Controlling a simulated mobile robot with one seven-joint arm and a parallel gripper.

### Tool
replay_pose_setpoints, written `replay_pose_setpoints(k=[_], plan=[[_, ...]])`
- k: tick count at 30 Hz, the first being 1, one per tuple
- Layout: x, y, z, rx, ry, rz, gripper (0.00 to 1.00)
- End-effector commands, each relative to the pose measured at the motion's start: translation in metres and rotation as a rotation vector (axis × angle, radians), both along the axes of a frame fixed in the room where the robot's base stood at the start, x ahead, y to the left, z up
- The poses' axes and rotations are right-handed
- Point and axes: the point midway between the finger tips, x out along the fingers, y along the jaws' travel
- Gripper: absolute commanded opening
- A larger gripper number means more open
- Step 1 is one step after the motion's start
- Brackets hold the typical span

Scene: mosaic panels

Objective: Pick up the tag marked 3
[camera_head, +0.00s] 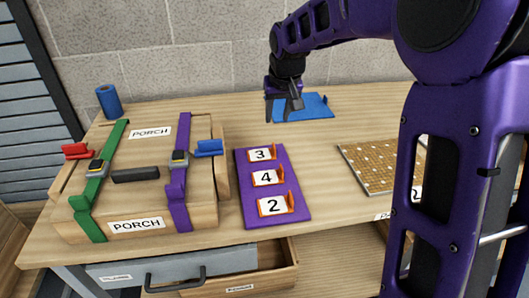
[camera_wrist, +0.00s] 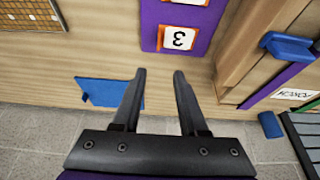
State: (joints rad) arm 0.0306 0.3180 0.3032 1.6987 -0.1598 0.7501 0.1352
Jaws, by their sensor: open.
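The tag marked 3 (camera_head: 261,154) is a white plate with an orange frame and an upright orange tab. It sits at the far end of a purple tray (camera_head: 242,192), above the tags marked 4 (camera_head: 267,178) and 2 (camera_head: 273,206). In the wrist view the tag marked 3 (camera_wrist: 180,38) appears upside down at the top, past my fingertips. My gripper (camera_head: 285,106) is open and empty, above the table near a blue mat (camera_head: 317,107), behind and to the right of the tray. It also shows in the wrist view (camera_wrist: 159,75).
A wooden case labelled PORCH (camera_head: 135,225), with green and purple straps, stands left of the tray. A blue cylinder (camera_head: 109,101) stands behind it. A dotted board (camera_head: 378,168) lies to the right. A drawer (camera_head: 268,278) is open below. Bare tabletop lies between tray and board.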

Motion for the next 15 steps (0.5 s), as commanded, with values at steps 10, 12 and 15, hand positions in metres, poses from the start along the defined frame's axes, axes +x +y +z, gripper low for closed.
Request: replay_pose_setpoints(k=[10, 12, 15], plan=[[0.025, 0.005, -0.066, 0.0, 0.003, 0.0, 0.42], [0.027, 0.005, -0.071, 0.0, 0.002, -0.001, 0.42], [0.029, 0.006, -0.075, 0.0, 0.001, 0.0, 0.42]])
